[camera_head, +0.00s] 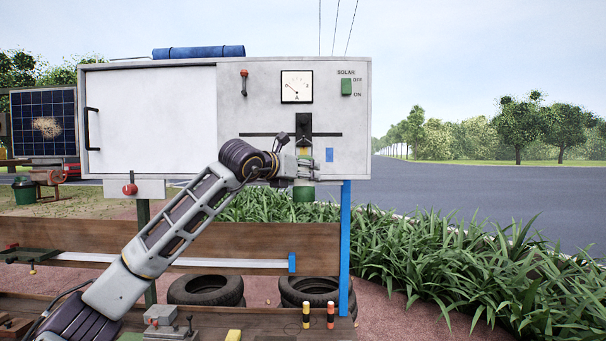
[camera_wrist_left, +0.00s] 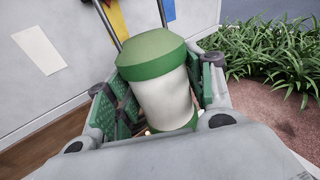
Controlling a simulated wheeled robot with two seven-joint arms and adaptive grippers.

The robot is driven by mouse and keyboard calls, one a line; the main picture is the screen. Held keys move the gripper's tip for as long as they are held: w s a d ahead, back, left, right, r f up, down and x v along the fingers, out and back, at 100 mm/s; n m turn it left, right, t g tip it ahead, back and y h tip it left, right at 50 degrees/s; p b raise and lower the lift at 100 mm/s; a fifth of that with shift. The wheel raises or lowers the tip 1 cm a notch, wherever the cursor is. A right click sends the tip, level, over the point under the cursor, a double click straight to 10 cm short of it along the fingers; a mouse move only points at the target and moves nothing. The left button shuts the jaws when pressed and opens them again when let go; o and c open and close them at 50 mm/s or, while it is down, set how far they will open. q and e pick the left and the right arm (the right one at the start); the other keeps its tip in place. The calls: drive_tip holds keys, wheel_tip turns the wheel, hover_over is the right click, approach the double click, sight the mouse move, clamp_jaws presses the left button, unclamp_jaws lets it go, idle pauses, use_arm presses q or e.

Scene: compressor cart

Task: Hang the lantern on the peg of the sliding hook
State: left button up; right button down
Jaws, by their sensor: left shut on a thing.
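The lantern (camera_wrist_left: 165,92) has a white body with a green cap and base, and two thin grey handle bars rise from its cap. My left gripper (camera_wrist_left: 155,105) is shut on its body, with green finger pads on both sides. In the head view the lantern's green base (camera_head: 303,193) shows below my left gripper (camera_head: 300,168), in front of the panel. The sliding hook (camera_head: 304,124) is a black plate on a dark horizontal rail (camera_head: 262,135), just above the gripper. Its peg and the top of the lantern's handle cannot be made out. My right gripper is out of view.
The grey cabinet (camera_head: 222,78) with a white door stands behind the lantern, with a gauge (camera_head: 297,86) and a green solar switch (camera_head: 346,87). A blue post (camera_head: 345,240) stands at its right. Tyres (camera_head: 206,289) lie below; grass (camera_head: 440,250) is at right.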

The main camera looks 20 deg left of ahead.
use_arm(q)
drive_tip(key=o, duration=1.4)
drive_tip(key=shift+v, duration=6.05)
